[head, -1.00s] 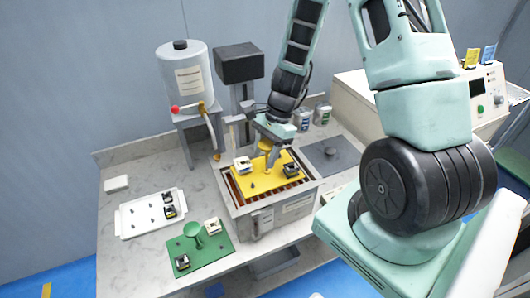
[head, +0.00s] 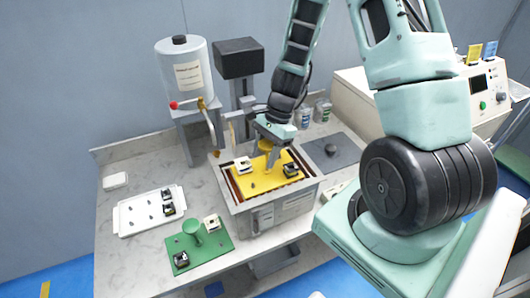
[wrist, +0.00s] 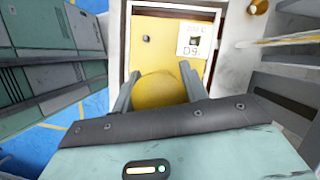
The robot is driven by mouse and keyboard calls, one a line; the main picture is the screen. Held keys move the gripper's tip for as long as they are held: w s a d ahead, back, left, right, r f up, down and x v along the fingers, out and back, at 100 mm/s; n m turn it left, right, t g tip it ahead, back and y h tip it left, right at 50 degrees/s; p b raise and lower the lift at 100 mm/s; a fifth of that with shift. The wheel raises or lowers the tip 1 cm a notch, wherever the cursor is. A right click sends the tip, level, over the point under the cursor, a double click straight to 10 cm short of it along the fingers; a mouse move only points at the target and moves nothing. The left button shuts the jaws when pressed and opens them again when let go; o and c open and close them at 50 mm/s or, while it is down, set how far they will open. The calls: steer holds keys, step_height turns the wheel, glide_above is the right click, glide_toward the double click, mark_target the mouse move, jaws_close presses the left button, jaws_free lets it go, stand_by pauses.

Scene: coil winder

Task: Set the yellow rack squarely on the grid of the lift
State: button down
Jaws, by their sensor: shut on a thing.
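The yellow rack (head: 264,183) lies in the mouth of the grey tank (head: 262,218), over the brown slatted grid (head: 230,186). Strips of the grid show at the rack's left and right sides. A white part and a dark part sit on the rack. My gripper (head: 268,148) is above the rack and shut on its round yellow handle; in the wrist view the two grey fingers (wrist: 158,88) flank the handle (wrist: 165,90). The rack's surface (wrist: 155,35) shows beyond it. I cannot tell whether the rack's underside touches the grid.
A green plate (head: 207,250) with a green funnel-shaped handle stands in front left of the tank. A white tray (head: 135,221) lies farther left. A white cylinder on a stand (head: 186,75) and a dark-headed column (head: 237,60) stand behind. A grey plate (head: 335,150) lies to the right.

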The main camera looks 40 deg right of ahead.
steer(key=c, duration=0.7)
jaws_free()
steer(key=b+v, duration=0.1)
steer(key=v, duration=1.6)
steer(key=shift+d+r, duration=0.15)
